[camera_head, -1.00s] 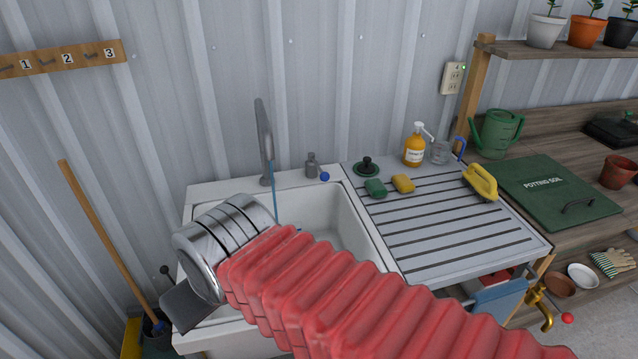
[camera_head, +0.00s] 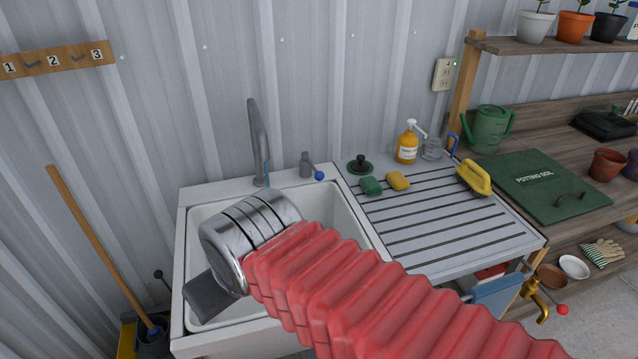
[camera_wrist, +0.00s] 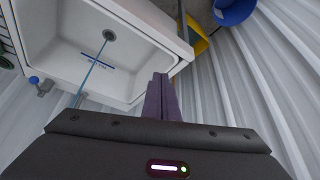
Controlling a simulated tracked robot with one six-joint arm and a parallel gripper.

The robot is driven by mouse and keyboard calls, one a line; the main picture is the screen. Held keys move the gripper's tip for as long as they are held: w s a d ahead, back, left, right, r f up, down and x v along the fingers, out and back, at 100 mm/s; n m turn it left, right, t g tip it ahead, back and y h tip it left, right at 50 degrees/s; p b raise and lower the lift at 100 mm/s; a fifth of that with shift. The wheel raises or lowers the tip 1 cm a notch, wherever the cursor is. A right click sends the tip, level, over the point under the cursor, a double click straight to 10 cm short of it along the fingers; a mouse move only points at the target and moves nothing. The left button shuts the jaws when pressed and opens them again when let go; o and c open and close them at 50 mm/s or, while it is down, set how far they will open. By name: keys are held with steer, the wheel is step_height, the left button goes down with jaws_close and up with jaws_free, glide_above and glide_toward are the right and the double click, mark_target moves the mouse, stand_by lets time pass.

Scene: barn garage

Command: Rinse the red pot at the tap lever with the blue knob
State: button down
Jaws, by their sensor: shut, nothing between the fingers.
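A reddish-brown pot (camera_head: 607,164) stands on the wooden bench at the far right, well away from my gripper. The tap (camera_head: 258,140) rises behind the white sink. Its lever with the blue knob (camera_head: 319,175) is to its right, and the knob also shows at the left of the wrist view (camera_wrist: 34,79). A thin blue stream runs from the tap to the drain. My gripper's fingers (camera_wrist: 162,85) are shut and empty over the edge of the sink basin. In the head view my own wrist hides them and part of the basin.
The ribbed drainboard (camera_head: 440,240) is mostly clear, with green and yellow sponges, a yellow brush (camera_head: 473,178) and a soap bottle (camera_head: 407,145) along its back. A green potting soil lid (camera_head: 540,185) lies on the bench. A wooden handle (camera_head: 100,245) leans left of the sink.

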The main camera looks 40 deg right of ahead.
steer(key=w+d+f+n+t+h, duration=0.2)
steer(key=w+d+f, duration=0.1)
steer(key=w+d, duration=0.6)
steer(key=w+d+f+n+t+h, duration=0.2)
steer(key=w+d+f+n+t, duration=0.1)
steer(key=w+d, duration=0.65)
steer(key=s+d+f+n+t+h, duration=0.1)
steer(key=d+f+n+t, duration=0.1)
steer(key=d, duration=0.6)
steer(key=s+d+f+n+t+h, duration=0.1)
steer(key=d+f+n+t+h, duration=0.1)
steer(key=d, duration=0.6)
step_height(320, 180, down, 3)
steer(key=shift+s+r+n+t, duration=0.15)
steer(key=shift+s+n+t, duration=0.35)
steer(key=shift+n, duration=0.4)
steer(key=shift+w, duration=0.2)
